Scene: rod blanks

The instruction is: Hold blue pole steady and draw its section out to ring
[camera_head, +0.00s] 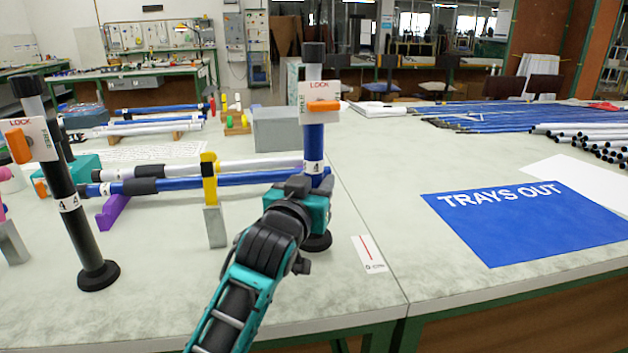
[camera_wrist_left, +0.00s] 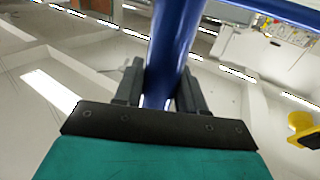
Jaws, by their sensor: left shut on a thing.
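The blue pole (camera_head: 314,143) stands upright on a black round foot (camera_head: 317,242) at the table's front edge. Near its top is a white LOCK collar with an orange lever (camera_head: 324,105). A short grey section with a black cap (camera_head: 314,54) shows above the collar. A white band marked 4 (camera_head: 314,168) is on the blue tube. My left gripper (camera_head: 306,190) is shut around the tube just below that band. In the left wrist view the blue pole (camera_wrist_left: 176,40) passes between the two black fingers (camera_wrist_left: 160,90). No separate ring on the drawn section can be made out. My right gripper is out of view.
A black pole (camera_head: 66,190) with a similar collar stands at left. White and blue rods (camera_head: 235,180) lie across a yellow stand (camera_head: 209,180) just left of my gripper. A grey block (camera_head: 281,128) sits behind. A blue TRAYS OUT mat (camera_head: 520,235) lies right.

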